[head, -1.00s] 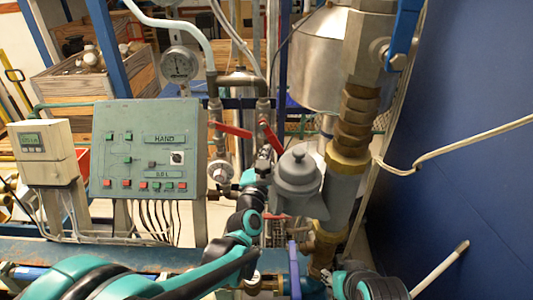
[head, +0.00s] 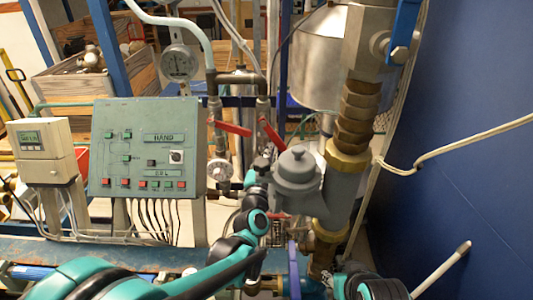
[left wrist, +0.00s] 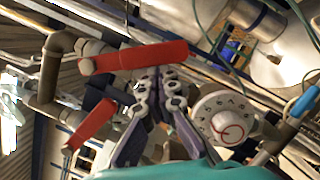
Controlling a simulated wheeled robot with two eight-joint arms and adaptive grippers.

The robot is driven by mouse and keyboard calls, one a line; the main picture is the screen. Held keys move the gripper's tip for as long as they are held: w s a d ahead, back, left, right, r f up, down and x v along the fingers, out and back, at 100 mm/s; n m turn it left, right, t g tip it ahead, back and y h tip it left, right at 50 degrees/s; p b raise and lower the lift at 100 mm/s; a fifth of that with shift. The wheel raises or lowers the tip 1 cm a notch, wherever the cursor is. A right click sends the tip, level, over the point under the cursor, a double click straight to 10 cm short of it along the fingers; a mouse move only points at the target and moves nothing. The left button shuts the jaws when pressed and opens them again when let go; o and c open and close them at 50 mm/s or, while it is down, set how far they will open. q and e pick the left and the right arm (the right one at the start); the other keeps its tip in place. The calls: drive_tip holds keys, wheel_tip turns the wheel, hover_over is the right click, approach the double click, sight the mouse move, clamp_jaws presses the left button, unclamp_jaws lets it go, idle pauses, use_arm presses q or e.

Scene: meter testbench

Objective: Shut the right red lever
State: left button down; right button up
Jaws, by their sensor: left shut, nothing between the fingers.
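Two red levers sit on vertical pipes in the head view. The left red lever (head: 233,128) points right and slightly down. The right red lever (head: 271,134) slants down to the right. My left gripper (head: 265,160) is just below the right lever, partly hidden against dark fittings. In the left wrist view its fingers (left wrist: 160,92) are shut and empty. One red lever (left wrist: 140,57) crosses just beyond the fingertips, and another red lever (left wrist: 90,125) lies to their left. I cannot tell whether the fingers touch a lever. My right gripper is not visible.
A grey control panel (head: 147,150) stands left of the levers. A grey capped valve body (head: 297,178) and thick brass pipe (head: 352,130) stand close on the right. A white round dial (left wrist: 222,118) is beside the fingers. A blue wall (head: 460,150) bounds the right.

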sight(280, 144)
use_arm(q)
drive_tip(key=shift+d+r+n+t+y+b, duration=0.15)
drive_tip(key=shift+d+r+n+b, duration=0.1)
drive_tip(key=shift+d+n, duration=0.4)
drive_tip(key=shift+d+r+n+t+y+b, duration=0.2)
drive_tip(key=shift+d+n, duration=0.1)
drive_tip(key=shift+n, duration=0.6)
drive_tip(key=shift+d+r+n+t+y+b, duration=0.15)
drive_tip(key=shift+d+n+b, duration=0.1)
drive_tip(key=shift+d+n, duration=0.4)
drive_tip(key=shift+a, duration=0.15)
